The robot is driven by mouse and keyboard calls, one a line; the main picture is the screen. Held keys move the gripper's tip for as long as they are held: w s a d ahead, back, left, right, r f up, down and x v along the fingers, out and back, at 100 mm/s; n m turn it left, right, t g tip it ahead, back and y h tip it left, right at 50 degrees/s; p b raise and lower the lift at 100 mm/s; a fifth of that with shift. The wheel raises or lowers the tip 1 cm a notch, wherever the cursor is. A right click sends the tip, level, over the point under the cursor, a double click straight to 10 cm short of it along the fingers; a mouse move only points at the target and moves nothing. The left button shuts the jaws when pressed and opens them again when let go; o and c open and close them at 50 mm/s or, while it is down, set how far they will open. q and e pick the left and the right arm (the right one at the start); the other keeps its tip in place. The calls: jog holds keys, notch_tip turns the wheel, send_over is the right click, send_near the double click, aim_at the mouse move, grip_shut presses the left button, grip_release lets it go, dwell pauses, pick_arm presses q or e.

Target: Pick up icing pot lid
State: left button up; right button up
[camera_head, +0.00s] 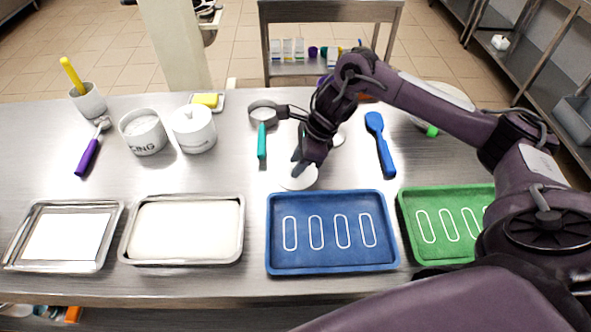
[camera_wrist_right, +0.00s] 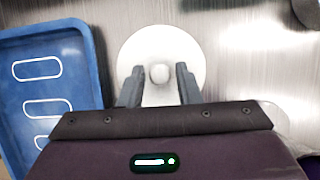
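The icing pot lid (camera_head: 298,179) is a round white disc with a small knob, lying on the metal table just behind the blue tray. In the right wrist view the lid (camera_wrist_right: 188,50) shows with its knob between the two fingers. My right gripper (camera_head: 302,163) is over the lid, pointing down. Its fingers (camera_wrist_right: 160,82) are apart, with a gap on each side of the knob. The icing pot (camera_head: 145,143) is a white pot marked with lettering, standing uncovered at the left. My left gripper is not in view.
A blue tray (camera_head: 333,262) lies close in front of the lid, with a green tray (camera_head: 405,215) to its right. A blue spatula (camera_head: 381,145) and a teal-handled tool (camera_head: 262,142) flank the gripper. A lidded white pot (camera_head: 194,135) stands beside the icing pot.

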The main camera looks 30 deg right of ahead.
grip_shut()
